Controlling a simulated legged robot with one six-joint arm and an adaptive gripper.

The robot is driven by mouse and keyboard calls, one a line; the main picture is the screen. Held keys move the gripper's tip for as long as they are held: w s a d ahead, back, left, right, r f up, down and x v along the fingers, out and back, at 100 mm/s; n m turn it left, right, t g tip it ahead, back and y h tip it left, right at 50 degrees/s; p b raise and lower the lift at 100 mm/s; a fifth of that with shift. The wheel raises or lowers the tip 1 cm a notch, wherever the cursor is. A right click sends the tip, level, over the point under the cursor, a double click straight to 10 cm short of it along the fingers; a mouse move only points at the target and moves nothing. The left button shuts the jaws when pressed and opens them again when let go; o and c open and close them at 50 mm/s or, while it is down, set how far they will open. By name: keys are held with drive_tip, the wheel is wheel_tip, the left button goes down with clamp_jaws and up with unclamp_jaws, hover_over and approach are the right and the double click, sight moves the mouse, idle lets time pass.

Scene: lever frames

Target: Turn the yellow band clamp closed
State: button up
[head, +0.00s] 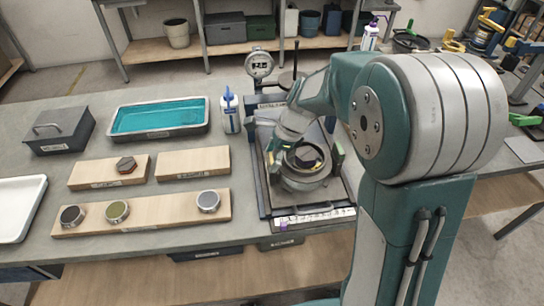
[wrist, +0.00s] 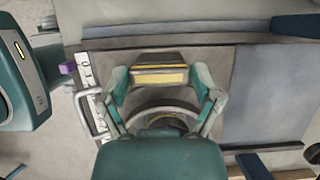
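My gripper (wrist: 160,82) reaches down over a dark framed fixture (head: 262,195). In the head view its green fingers (head: 306,155) stand wide apart on either side of a round metal ring. In the wrist view a grey bar with a yellow strip (wrist: 158,76) lies between the fingertips; it may be the yellow band clamp. Whether the fingertips touch it is not clear. A metal ring (wrist: 160,108) shows behind it, partly hidden by my gripper body. In the head view the clamp is mostly hidden by my wrist.
A dial gauge (head: 260,65) and a white-and-blue bottle (head: 230,110) stand near the fixture. A teal-filled tray (head: 158,118), wooden boards (head: 140,215) with round pieces and a grey box (head: 60,130) lie to the left. Bare bench lies between them.

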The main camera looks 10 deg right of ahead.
drive_tip(key=c, duration=0.3)
drive_tip(key=shift+n, duration=0.3)
drive_tip(key=n+g, duration=0.1)
drive_tip(key=n, duration=0.2)
drive_tip(key=shift+g, duration=0.3)
drive_tip(key=n, duration=0.2)
drive_tip(key=n+g+h, duration=0.1)
drive_tip(key=n, duration=0.2)
drive_tip(key=shift+w+d+g, duration=0.1)
drive_tip(key=shift+w+g, duration=0.05)
drive_tip(key=shift+g, duration=0.15)
drive_tip(key=n, duration=0.2)
drive_tip(key=n+g+h, duration=0.1)
drive_tip(key=n, duration=0.1)
drive_tip(key=shift+h, duration=0.3)
drive_tip(key=n+h, duration=0.1)
drive_tip(key=n, duration=0.4)
drive_tip(key=shift+w+h, duration=0.15)
drive_tip(key=shift+h, duration=0.25)
drive_tip(key=shift+n, duration=0.3)
